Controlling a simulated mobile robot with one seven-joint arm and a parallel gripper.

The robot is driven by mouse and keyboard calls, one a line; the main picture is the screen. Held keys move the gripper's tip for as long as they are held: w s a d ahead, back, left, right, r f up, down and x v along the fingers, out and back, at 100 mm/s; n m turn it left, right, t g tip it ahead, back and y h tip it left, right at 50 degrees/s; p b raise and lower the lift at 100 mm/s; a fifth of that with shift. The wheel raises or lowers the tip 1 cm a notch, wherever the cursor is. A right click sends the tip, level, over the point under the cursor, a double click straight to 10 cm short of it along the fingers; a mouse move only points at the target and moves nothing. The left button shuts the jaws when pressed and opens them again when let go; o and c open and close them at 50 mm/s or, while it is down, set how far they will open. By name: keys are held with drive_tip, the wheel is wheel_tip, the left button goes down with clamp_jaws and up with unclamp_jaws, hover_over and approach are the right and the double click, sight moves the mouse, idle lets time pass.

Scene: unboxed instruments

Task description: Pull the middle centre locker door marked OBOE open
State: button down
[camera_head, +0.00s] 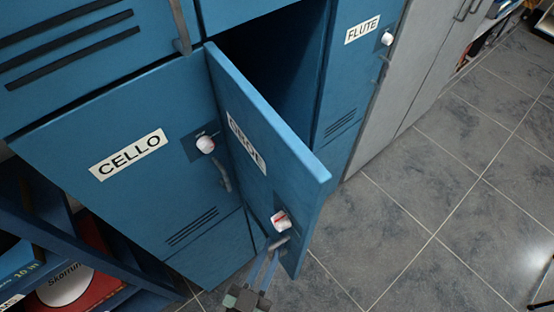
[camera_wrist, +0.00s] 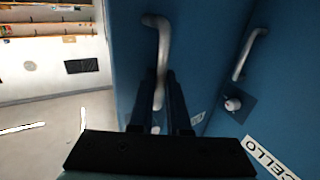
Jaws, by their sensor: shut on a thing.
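The blue OBOE door (camera_head: 290,150) stands swung well out from the locker row, hinged on its left beside the CELLO door. Its label is steeply foreshortened in the head view. The dark inside of its compartment (camera_head: 270,60) shows behind it. The door's grey bar handle (camera_wrist: 161,40) is near its free edge, below a white lock knob with a red mark (camera_head: 281,220). My gripper (camera_head: 272,250) is shut on this handle at the door's lower outer corner. In the wrist view its two dark fingers (camera_wrist: 162,85) lie either side of the bar.
The CELLO door (camera_head: 120,190) at left and FLUTE door (camera_head: 350,80) at right are closed. A grey cabinet (camera_head: 410,80) stands beyond FLUTE. Shelves with boxes (camera_head: 75,275) are at lower left. The tiled floor (camera_head: 420,200) right of the open door is clear.

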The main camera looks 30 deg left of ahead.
drive_tip(key=shift+s+a+r, duration=0.1)
drive_tip(key=shift+a, duration=0.25)
drive_tip(key=c, duration=0.9)
unclamp_jaws()
drive_tip(key=shift+d, duration=0.1)
drive_tip(key=s, duration=0.4)
drive_tip(key=s+d+b, duration=0.1)
drive_tip(key=s, duration=0.3)
drive_tip(key=s+b, duration=0.1)
drive_tip(key=s, duration=0.3)
drive_tip(key=shift+s+d, duration=0.15)
drive_tip(key=shift+s, duration=0.25)
